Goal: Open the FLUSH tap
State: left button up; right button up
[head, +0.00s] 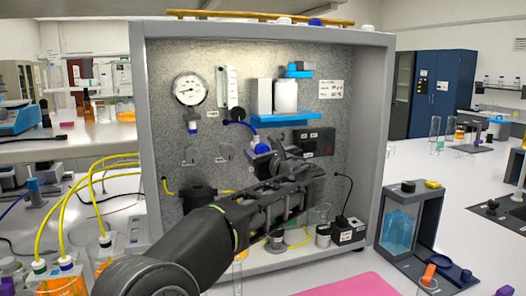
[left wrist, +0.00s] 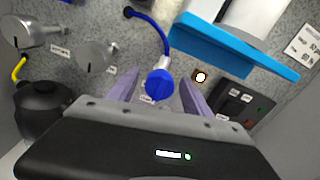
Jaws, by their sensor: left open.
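My left gripper (head: 284,162) is in front of the speckled panel. It is open, with one lilac finger on each side of a blue knob or cap in the left wrist view (left wrist: 160,92). The blue knob (left wrist: 159,82) has a pale stem and a blue tube; it also shows in the head view (head: 262,148). I cannot tell whether the fingers touch it. Two grey tap handles (left wrist: 97,56) (left wrist: 38,33) are to its left; they also show in the head view (head: 227,152) (head: 192,155). The small labels are unreadable, so I cannot tell which is FLUSH.
A blue shelf (left wrist: 232,50) with white containers is above right of the knob. A dark box (head: 313,141) is to the right on the panel. A black housing (left wrist: 42,108) is lower left. The grey cabinet frame (head: 376,130) encloses the panel. A pink mat (head: 350,286) lies in front.

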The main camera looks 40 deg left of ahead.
pick_arm(q)
grip_shut()
dwell(0.4)
jog(key=shift+n, duration=0.3)
jog(key=n+b, duration=0.1)
jog(key=n, duration=0.1)
jog(key=n+b, duration=0.1)
jog(key=b, duration=0.1)
jog(key=shift+f+n+b, duration=0.2)
jog(key=shift+n+b, duration=0.1)
jog(key=shift+n, duration=0.1)
jog(key=n+b, duration=0.3)
jog(key=n, duration=0.1)
jog(key=shift+n, duration=0.3)
jog(key=n+b, duration=0.3)
jog(key=n, duration=0.2)
jog(key=shift+n+b, duration=1)
jog(key=shift+n, duration=1)
jog(key=shift+r, duration=0.1)
